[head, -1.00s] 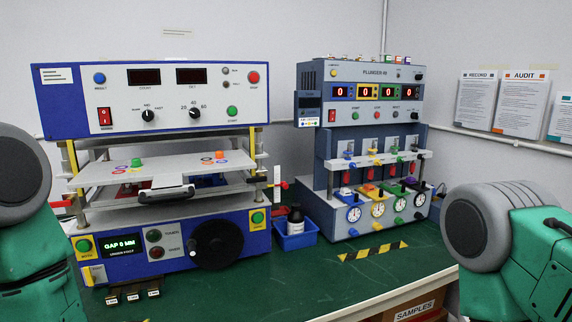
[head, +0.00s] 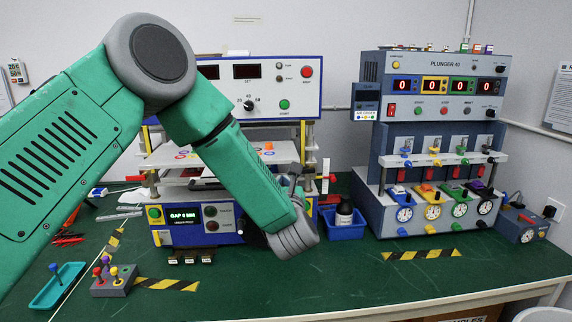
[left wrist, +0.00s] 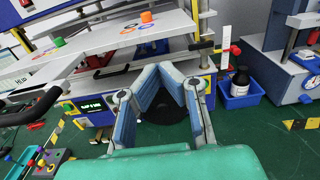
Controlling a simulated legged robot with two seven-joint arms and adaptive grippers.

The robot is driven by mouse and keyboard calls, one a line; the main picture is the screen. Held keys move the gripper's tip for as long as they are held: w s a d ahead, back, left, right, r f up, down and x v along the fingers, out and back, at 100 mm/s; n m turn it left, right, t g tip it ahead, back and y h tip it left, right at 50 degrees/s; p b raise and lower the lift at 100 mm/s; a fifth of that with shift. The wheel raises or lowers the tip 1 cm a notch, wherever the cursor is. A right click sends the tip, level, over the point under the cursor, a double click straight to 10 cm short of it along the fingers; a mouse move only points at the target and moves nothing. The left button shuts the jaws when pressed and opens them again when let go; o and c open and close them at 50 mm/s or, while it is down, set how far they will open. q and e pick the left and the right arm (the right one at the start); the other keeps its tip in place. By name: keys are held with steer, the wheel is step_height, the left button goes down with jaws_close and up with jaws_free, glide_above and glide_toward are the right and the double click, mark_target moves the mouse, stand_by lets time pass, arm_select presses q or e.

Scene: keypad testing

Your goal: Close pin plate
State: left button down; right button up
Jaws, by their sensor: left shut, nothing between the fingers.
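The press machine (head: 262,90) stands at the back, its blue base showing a "GAP 0 MM" display (head: 183,215). Its white plate with coloured rings (head: 240,154) carries an orange cap (head: 269,146); my left arm covers part of it. The plate also shows in the left wrist view (left wrist: 105,45), with a dark bar handle (left wrist: 110,72) below. I cannot tell which layer is the pin plate. My right gripper is out of view.
A blue bin (head: 342,218) with a dark bottle stands right of the machine. The plunger tester (head: 440,140) is farther right. A joystick box (head: 114,281) and teal tray (head: 56,286) lie front left. The green table's front middle (head: 330,285) is clear.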

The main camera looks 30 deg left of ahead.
arm_select(q)
steer(key=p+x, duration=0.2)
steer(key=x, duration=0.8)
steer(key=shift+p, duration=0.35)
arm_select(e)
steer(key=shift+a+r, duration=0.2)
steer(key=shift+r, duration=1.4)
